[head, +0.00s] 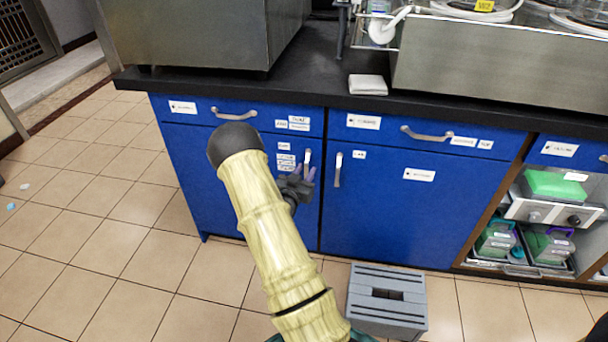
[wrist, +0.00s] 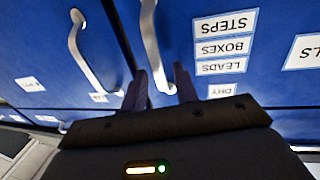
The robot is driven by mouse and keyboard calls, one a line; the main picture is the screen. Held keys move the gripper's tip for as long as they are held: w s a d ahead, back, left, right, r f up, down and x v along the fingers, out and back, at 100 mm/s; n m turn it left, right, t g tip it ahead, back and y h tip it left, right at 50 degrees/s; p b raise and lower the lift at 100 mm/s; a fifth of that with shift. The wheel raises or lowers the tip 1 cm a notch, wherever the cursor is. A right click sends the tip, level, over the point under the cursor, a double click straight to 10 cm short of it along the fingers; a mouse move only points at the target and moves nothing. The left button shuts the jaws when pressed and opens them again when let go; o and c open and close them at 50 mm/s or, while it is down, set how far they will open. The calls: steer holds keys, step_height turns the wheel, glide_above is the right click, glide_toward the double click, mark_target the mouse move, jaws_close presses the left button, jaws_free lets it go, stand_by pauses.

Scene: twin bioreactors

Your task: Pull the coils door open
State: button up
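The left blue cabinet door (head: 195,165) is shut. In the wrist view its stacked labels (wrist: 222,48) appear upside down, and a cut-off label (wrist: 306,52) seems to end in "LS"; I cannot read the full word. Its silver upright handle (head: 307,158) is near the door's right edge and shows in the wrist view (wrist: 152,45). My gripper (head: 303,184) is in front of the handle's lower part. In the wrist view, my gripper's fingers (wrist: 162,88) are apart, with the handle's end seen between them; contact is not clear. My arm hides part of the door.
The right blue door (head: 410,205) is shut, its handle (head: 338,170) close beside. Shut drawers lie above, under the black countertop (head: 330,70). A grey step stool (head: 387,302) stands on the floor before the right door.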

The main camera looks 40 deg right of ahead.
steer(key=shift+d, duration=0.1)
jaws_close()
steer(key=shift+s, duration=0.15)
